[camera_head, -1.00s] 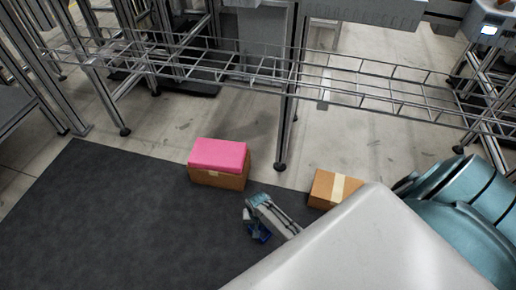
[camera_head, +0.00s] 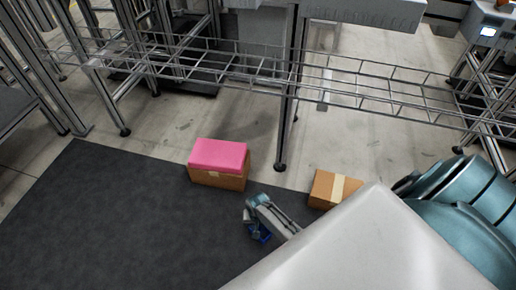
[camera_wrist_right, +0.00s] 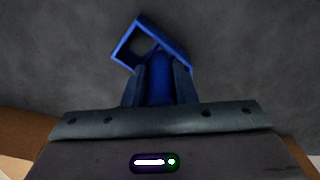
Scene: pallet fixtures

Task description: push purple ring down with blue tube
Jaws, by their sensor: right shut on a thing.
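My right gripper (camera_head: 257,233) is low over the dark mat, right of and nearer than the pink-topped box. In the right wrist view the gripper (camera_wrist_right: 158,85) is shut on the blue tube (camera_wrist_right: 160,78). The tube's far part is a square blue frame with an opening, tilted, beyond the fingertips. I see no purple ring in either view. My left gripper is out of view.
A pink-topped carton (camera_head: 219,164) and a brown taped carton (camera_head: 334,189) stand near the far edge of the dark mat (camera_head: 110,215). A metal frame with a wire tray (camera_head: 225,65) stands behind them. The mat's left side is clear.

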